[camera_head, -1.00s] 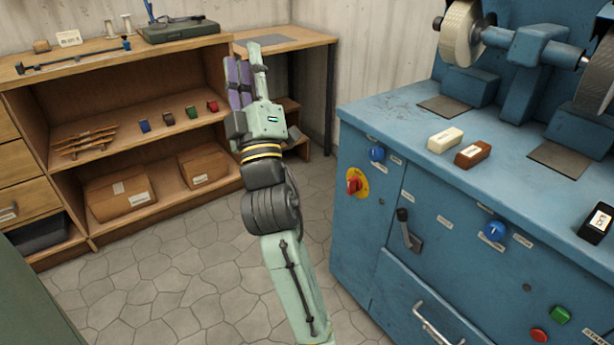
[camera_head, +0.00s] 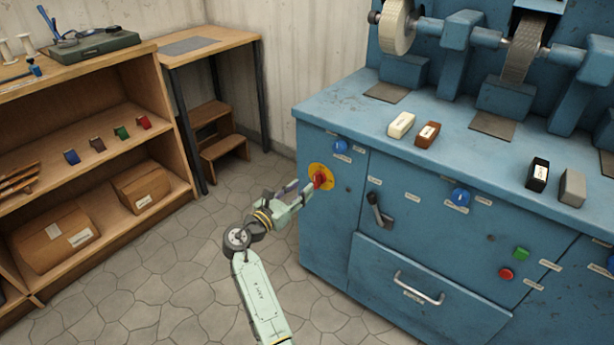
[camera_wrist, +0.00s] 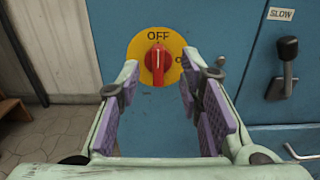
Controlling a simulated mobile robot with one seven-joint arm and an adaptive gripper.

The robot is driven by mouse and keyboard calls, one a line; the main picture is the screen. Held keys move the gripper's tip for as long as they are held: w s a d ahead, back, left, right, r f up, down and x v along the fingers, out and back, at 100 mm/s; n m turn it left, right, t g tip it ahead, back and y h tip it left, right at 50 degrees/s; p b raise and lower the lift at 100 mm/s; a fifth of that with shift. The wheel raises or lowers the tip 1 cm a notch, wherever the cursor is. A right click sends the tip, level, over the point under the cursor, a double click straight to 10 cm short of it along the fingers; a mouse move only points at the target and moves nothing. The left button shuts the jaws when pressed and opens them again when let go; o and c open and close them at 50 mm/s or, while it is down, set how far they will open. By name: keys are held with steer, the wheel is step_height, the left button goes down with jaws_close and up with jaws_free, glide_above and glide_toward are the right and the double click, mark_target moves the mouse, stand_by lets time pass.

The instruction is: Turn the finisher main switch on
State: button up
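The finisher (camera_head: 330,240) is a blue machine at the right in the head view. Its main switch is a red rotary knob (camera_wrist: 158,60) on a round yellow plate (camera_wrist: 142,44). The knob stands upright, under the word OFF. In the head view the red knob (camera_head: 320,179) shows at the cabinet's left front. My gripper (camera_head: 304,187) is just in front of it. In the wrist view my gripper (camera_wrist: 159,92) is open, with its purple-padded fingers apart and nothing between them. The knob shows beyond the fingertips, roughly centred between them.
A black lever (camera_head: 378,212) sits right of the switch, marked SLOW in the wrist view. A blue knob (camera_head: 340,146) is above the switch. A drawer handle (camera_head: 418,288) sticks out lower down. A wooden shelf (camera_head: 165,130) stands left; the floor between is clear.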

mark_target(314, 176)
steer(key=x, duration=0.7)
steer(key=shift+w, duration=0.15)
steer(key=shift+c, duration=0.3)
jaws_close()
